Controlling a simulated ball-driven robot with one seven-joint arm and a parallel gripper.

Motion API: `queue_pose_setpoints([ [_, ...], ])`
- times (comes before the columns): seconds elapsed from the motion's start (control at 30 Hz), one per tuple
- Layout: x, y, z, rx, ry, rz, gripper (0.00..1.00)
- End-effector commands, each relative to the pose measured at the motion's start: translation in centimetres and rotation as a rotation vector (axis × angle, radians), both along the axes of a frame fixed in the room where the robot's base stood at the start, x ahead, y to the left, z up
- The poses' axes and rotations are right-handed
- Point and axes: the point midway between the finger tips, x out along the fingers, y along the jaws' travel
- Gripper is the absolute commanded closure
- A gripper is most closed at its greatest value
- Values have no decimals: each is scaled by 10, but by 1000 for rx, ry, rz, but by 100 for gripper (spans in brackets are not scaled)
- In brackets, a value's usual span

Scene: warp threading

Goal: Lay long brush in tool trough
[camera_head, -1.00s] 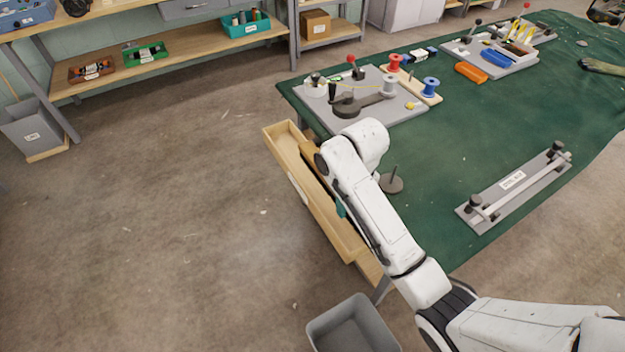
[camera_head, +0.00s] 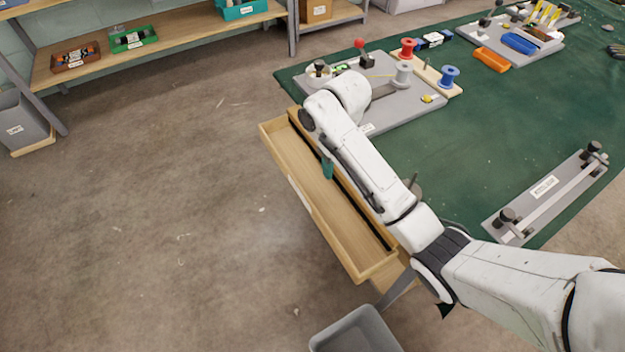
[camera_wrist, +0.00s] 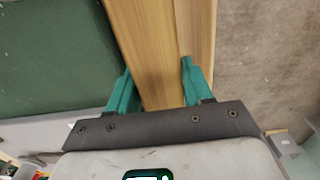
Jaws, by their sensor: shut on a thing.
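The tool trough (camera_head: 318,222) is a long, shallow, light-wood tray along the left edge of the green table. The long brush (camera_head: 372,227) shows as a long dark strip with wood beside it, running along the table side of the trough. My gripper (camera_head: 327,170) is over that side, mostly hidden by my arm. In the wrist view, my gripper's teal fingers (camera_wrist: 157,88) stand on both sides of a long wooden bar, which looks like the brush's back (camera_wrist: 145,45). The bar lies parallel to the trough's wood. I cannot tell whether the brush touches the trough floor.
The green table (camera_head: 440,140) holds a grey board with spools (camera_head: 403,75) and a rod fixture (camera_head: 545,195). A grey bin (camera_head: 355,330) stands on the floor near the trough's near end. The floor left of the trough is clear.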

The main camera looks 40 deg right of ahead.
Motion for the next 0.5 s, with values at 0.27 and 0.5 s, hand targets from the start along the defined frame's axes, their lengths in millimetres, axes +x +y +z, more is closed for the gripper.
queue_pose_setpoints([
  [0.27,53,6,-38,-4,3,0,83],
  [0.5,75,10,-64,-2,1,1,83],
])
